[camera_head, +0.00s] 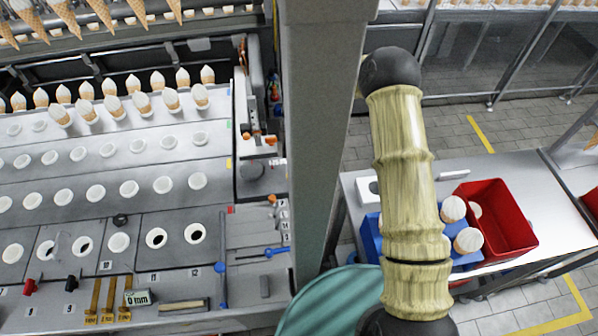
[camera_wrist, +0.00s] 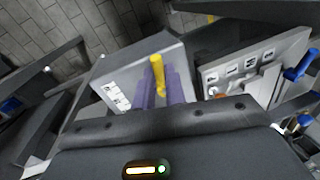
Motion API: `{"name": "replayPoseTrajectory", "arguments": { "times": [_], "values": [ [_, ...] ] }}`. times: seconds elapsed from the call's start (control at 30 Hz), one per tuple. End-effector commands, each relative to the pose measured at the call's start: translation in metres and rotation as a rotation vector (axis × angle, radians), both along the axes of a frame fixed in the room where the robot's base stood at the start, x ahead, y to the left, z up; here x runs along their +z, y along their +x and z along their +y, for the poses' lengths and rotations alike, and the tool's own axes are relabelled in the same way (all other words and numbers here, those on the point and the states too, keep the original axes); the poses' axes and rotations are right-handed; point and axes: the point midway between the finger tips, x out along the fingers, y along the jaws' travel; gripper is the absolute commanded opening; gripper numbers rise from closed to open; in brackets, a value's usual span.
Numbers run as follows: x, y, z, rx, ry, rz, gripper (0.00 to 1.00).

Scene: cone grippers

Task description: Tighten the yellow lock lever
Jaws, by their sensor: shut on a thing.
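The yellow lock lever (camera_wrist: 157,65) shows in the wrist view as a short upright bar with a rounded end. It stands in front of a light grey panel or box. My gripper (camera_wrist: 161,84) has two purple fingers, one on each side of the lever, and is shut on it. The lower part of the lever and its pivot are hidden by the fingers and the dark gripper body. In the head view neither the lever nor my gripper can be seen; my arm fills the middle right.
In the wrist view, a grey panel (camera_wrist: 255,75) with pictogram labels and a blue handle (camera_wrist: 300,68) lie close on the right. The head view shows a cone machine (camera_head: 110,170), a grey post (camera_head: 325,120), and a table (camera_head: 545,205) with a red bin (camera_head: 507,215).

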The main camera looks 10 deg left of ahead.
Motion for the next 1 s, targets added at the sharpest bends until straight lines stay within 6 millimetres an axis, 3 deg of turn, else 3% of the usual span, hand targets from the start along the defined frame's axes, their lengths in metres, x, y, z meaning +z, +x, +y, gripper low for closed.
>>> {"name": "replayPoseTrajectory", "arguments": {
  "times": [0.63,0.67,0.77,1.0],
  "values": [
    [0.0011,0.0040,-0.0003,0.072,-0.001,-0.005,0.00],
    [0.0011,0.0040,-0.0003,0.072,-0.001,-0.005,0.16],
    [0.0009,0.0036,-0.0001,0.072,-0.001,-0.004,0.34],
    [0.0005,0.0027,0.0007,0.072,0.000,-0.002,0.34]
  ]
}}
